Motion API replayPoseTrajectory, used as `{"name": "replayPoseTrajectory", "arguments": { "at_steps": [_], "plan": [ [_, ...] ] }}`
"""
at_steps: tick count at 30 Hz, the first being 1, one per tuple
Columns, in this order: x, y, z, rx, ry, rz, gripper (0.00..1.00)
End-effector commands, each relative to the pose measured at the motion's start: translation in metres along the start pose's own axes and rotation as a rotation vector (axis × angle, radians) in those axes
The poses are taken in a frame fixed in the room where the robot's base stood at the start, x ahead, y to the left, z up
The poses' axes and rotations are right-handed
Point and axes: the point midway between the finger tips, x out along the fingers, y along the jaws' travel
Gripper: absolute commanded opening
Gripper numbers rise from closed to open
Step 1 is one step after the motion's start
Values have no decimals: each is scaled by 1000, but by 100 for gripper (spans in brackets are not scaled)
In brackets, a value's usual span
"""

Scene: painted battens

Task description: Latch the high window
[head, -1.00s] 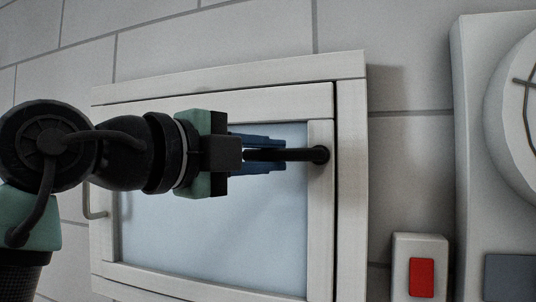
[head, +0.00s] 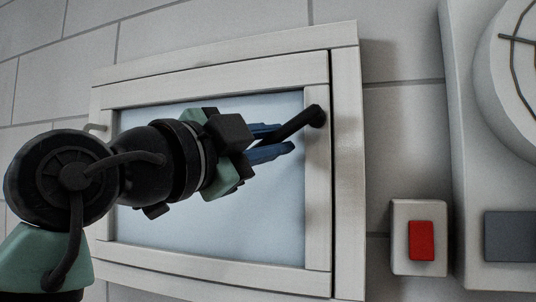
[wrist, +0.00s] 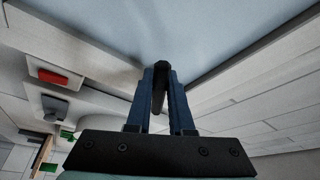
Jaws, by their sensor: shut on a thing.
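The high window (head: 345,200) is a white-framed pane set in a grey block wall, and its sash looks closed in the frame. Its black handle (head: 302,121) pivots at the right side of the sash and slants down to the left. My gripper (head: 279,142) has its blue fingers shut on the handle's free end. The wrist view shows the dark handle (wrist: 159,84) between both fingers, in front of the pale pane. The part of the handle deepest between the fingers is hidden in the head view.
A white box with a red switch (head: 421,240) is on the wall right of the window. A large white panel with a round dial (head: 515,60) is further right. My arm covers the window's lower left.

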Motion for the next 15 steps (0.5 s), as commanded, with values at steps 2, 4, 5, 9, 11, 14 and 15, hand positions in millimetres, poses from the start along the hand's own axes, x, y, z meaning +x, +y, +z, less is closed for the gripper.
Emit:
{"name": "replayPoseTrajectory", "arguments": {
  "at_steps": [2, 4, 5, 9, 11, 14, 15],
  "plan": [
    [-1, 11, 2, -67, 1, -25, 0],
    [0, 15, 2, -128, 1, -51, 0],
    [0, 16, 2, -154, 1, -62, 0],
    [1, 24, 0, -275, 0, -112, 0],
    [1, 27, -2, -328, 0, -134, 0],
    [2, 31, -4, -417, 0, -170, 0],
    [3, 33, -5, -452, 0, -185, 0]
  ]
}}
